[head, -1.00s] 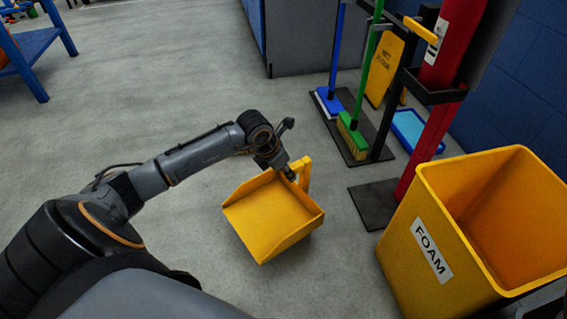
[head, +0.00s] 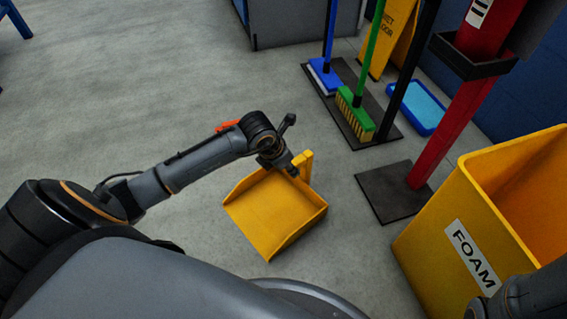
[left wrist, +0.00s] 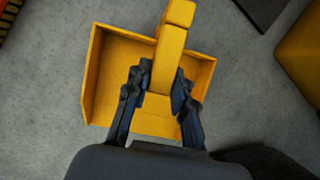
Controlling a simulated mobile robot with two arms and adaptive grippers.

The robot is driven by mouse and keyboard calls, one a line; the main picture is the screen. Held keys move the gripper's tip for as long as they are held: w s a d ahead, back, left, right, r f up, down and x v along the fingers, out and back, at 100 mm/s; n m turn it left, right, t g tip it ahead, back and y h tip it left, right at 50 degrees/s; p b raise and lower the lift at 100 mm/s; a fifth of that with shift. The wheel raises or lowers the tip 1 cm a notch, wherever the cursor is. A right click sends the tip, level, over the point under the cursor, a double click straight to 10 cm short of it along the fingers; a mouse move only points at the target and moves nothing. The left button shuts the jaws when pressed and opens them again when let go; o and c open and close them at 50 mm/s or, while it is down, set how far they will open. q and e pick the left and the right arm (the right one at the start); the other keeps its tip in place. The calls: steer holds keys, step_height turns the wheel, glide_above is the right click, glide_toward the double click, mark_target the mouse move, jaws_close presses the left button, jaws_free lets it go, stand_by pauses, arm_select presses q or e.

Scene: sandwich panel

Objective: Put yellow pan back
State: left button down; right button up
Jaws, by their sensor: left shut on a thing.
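The yellow pan (head: 275,212) is a dustpan with a flat scoop, low side walls and a short upright handle. My left gripper (head: 294,172) is shut on its handle in the head view. The left wrist view shows the handle (left wrist: 172,45) between the two fingers of the left gripper (left wrist: 160,90), with the scoop (left wrist: 120,65) behind them. The pan is over the open grey floor; I cannot tell for sure whether it touches it. My right gripper is not in view; a dark part at the lower right looks like my right arm.
A dark stand base (head: 358,122) holds a green broom (head: 355,105) and a blue broom (head: 325,75). A blue tray (head: 415,108) and yellow wet-floor sign (head: 392,38) are nearby.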

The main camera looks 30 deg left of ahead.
arm_select(q)
steer(key=shift+r, duration=0.1)
steer(key=c, duration=1.6)
jaws_free()
steer(key=o, duration=0.5)
